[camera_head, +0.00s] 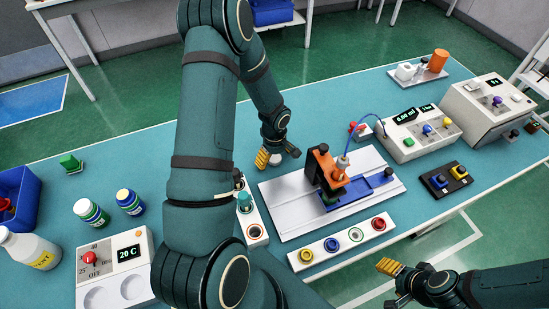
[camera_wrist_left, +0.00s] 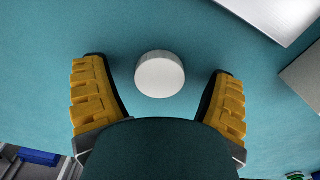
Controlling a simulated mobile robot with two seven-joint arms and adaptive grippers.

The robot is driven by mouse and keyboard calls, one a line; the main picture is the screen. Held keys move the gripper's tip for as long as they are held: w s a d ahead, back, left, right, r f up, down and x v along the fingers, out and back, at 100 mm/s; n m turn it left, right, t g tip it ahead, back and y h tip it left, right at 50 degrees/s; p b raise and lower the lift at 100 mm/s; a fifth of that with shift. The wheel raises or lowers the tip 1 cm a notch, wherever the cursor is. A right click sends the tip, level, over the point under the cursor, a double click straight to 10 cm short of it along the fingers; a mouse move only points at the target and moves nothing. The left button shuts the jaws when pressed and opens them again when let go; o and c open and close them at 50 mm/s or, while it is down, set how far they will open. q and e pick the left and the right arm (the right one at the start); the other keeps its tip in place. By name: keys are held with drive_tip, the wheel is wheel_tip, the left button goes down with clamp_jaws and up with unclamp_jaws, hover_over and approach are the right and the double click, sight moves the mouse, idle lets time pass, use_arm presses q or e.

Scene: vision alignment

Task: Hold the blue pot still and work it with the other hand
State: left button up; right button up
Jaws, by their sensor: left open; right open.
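A blue jar (camera_head: 129,202) with a white label and pale yellow lid stands upright at the left of the bench, the closest match I see to a blue pot. My left gripper (camera_head: 277,157) is low over the middle of the bench, open and empty, well to the right of that jar. In the left wrist view a round white object (camera_wrist_left: 160,74) lies between and beyond its spread yellow fingers, not gripped. My right gripper (camera_head: 392,283) is open and empty by the bench's front edge at the lower right, far from the jar.
A green jar (camera_head: 93,214) stands beside the blue one, near a white bottle (camera_head: 30,250) and a blue bin (camera_head: 20,195). A fixture plate (camera_head: 290,205), ring rack (camera_head: 340,242) and instrument boxes (camera_head: 420,130) fill the right side.

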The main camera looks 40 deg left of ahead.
sight(275, 157)
use_arm(q)
drive_tip(key=c, duration=0.8)
wheel_tip(275, 157, up, 10)
drive_tip(key=shift+r+p, duration=0.1)
drive_tip(key=shift+p, duration=0.5)
